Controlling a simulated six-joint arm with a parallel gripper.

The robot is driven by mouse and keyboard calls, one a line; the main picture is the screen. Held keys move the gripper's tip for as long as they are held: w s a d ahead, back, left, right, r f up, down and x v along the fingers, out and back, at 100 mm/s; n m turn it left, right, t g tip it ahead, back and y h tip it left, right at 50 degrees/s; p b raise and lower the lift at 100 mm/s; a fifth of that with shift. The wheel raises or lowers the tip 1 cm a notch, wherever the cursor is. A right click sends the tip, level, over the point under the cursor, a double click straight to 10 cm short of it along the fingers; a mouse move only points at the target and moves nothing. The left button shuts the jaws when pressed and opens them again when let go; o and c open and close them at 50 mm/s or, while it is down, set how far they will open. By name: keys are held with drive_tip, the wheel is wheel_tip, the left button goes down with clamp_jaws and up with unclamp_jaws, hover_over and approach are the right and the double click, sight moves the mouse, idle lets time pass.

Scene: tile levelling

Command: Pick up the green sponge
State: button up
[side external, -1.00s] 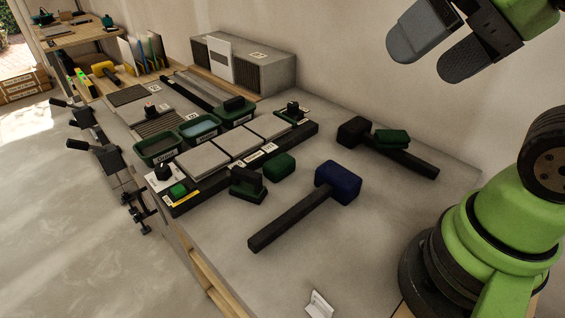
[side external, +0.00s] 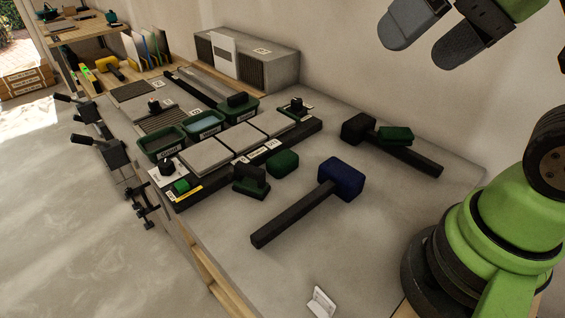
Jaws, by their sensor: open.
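A rounded green block (side external: 283,163), which looks like a sponge, lies on the grey bench top beside the tile row. A second flat green block (side external: 396,133) rests on or against the handle of a black mallet (side external: 357,128) at the back right; I cannot tell which of the two is the sponge. My gripper (side external: 428,46) is high at the upper right, open and empty, with its two grey fingers apart. It is well above the bench and touches nothing.
A blue-headed mallet (side external: 342,178) lies in mid-bench, with a dark float-like tool (side external: 250,182) left of it. Green bins (side external: 162,143) and grey tiles (side external: 207,156) stand left. A small white folded card (side external: 321,301) is at the front.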

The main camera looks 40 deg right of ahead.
drive_tip(key=w+n+g, duration=0.1)
drive_tip(key=w+g, duration=0.1)
drive_tip(key=w, duration=0.6)
drive_tip(key=n+g+h, duration=0.2)
drive_tip(key=n+g, duration=0.1)
drive_tip(key=g, duration=0.2)
hover_over(283, 156)
drive_tip(key=f, duration=2.4)
drive_tip(key=shift+w+a+f, duration=0.15)
drive_tip(key=shift+w+f, duration=0.1)
drive_tip(key=f, duration=0.5)
drive_tip(key=shift+s+f, duration=0.25)
drive_tip(key=shift+f, duration=0.15)
drive_tip(key=c, duration=0.9)
